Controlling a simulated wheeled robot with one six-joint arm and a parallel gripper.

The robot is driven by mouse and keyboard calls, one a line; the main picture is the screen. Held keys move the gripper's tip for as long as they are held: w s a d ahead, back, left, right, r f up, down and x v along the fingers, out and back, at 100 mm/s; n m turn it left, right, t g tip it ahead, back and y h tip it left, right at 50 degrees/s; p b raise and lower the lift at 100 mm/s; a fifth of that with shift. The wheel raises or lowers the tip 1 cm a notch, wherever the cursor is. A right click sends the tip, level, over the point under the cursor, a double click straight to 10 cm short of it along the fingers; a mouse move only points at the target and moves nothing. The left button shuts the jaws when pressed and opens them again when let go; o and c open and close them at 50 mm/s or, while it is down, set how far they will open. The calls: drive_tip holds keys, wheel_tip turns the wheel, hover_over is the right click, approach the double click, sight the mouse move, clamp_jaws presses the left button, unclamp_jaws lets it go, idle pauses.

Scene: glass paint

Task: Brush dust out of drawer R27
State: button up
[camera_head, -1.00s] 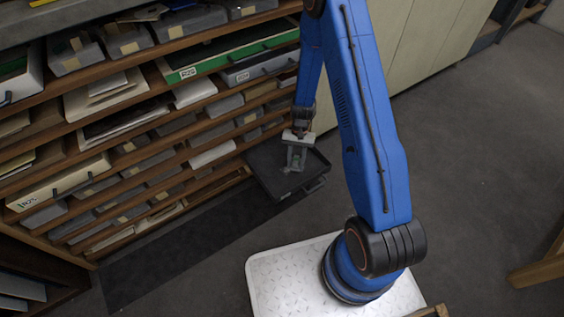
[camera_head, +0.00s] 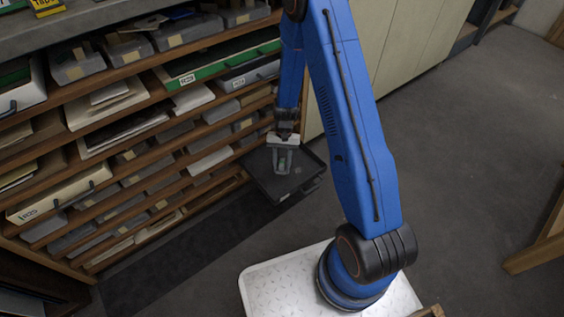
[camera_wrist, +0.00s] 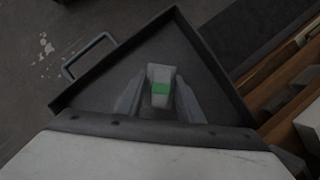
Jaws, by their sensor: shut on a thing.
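A dark, shallow drawer (camera_head: 262,172) is pulled out low from the wooden rack; its label is not readable. In the wrist view the drawer (camera_wrist: 105,80) shows a raised rim and a grey handle (camera_wrist: 88,56). My gripper (camera_head: 283,168) points down over the drawer. It is shut on a small pale block with a green band, likely the brush (camera_wrist: 161,86), held between both fingers. The brush's lower end is hidden, so I cannot tell whether it touches the drawer floor. No dust is clearly visible inside.
The wooden rack (camera_head: 150,120) with boxes, papers and a green-fronted drawer (camera_head: 205,72) stands at the left. Pale cabinets (camera_head: 360,60) stand behind. Grey floor (camera_head: 470,150) is open to the right. Light flecks (camera_wrist: 47,48) mark the floor beyond the handle.

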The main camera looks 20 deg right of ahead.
sight(282, 164)
drive_tip(key=shift+r, duration=2.05)
